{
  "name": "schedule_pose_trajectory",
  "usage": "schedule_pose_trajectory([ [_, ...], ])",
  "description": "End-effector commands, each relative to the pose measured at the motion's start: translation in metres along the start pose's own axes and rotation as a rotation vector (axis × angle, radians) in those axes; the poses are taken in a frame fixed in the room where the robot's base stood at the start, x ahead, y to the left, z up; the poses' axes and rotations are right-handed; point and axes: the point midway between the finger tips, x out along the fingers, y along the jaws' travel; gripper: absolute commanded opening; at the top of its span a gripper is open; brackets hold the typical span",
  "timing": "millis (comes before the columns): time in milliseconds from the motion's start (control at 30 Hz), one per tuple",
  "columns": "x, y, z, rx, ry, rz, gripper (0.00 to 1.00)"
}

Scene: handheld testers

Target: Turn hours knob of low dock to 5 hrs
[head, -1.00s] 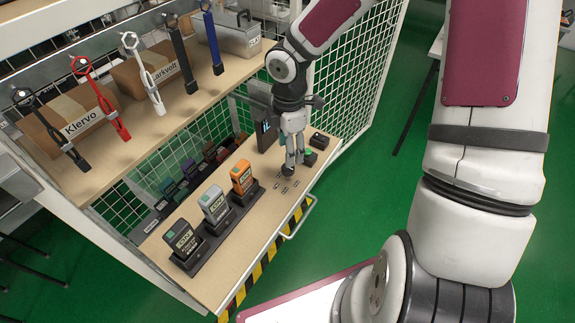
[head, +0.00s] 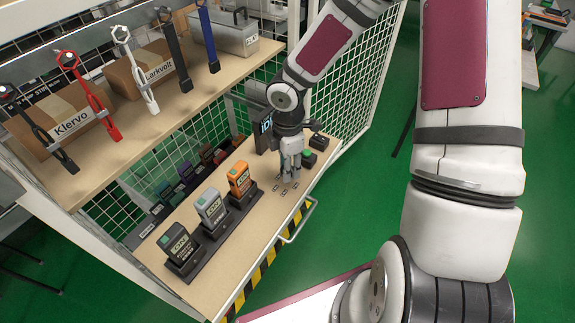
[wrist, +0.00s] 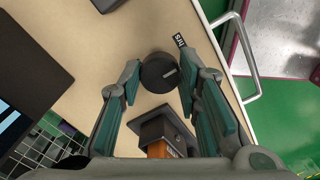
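A round dark knob (wrist: 158,72) with a pale pointer line sits on the wooden board in the wrist view. My gripper (wrist: 160,78) is open, with one finger on each side of the knob; slight contact cannot be ruled out. In the head view my gripper (head: 291,179) points down at the lower shelf and hides the knob. A small dark label (wrist: 180,41) lies beside the knob. The low dock (head: 214,229) holds a dark, a grey and an orange tester (head: 239,179) to the left of my gripper. The hour setting is not readable.
The upper shelf (head: 150,125) with boxes and hanging tools is above left. A metal handle (head: 300,222) projects from the front edge.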

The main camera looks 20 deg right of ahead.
Motion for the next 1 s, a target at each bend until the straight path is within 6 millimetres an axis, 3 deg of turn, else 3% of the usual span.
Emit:
schedule_pose_trajectory([
  [467,-0.0003,0.0003,0.0002,0.067,-0.001,0.001,0.03],
  [1000,0.0001,-0.0004,-0.0002,0.517,-0.001,0.001,0.03],
])
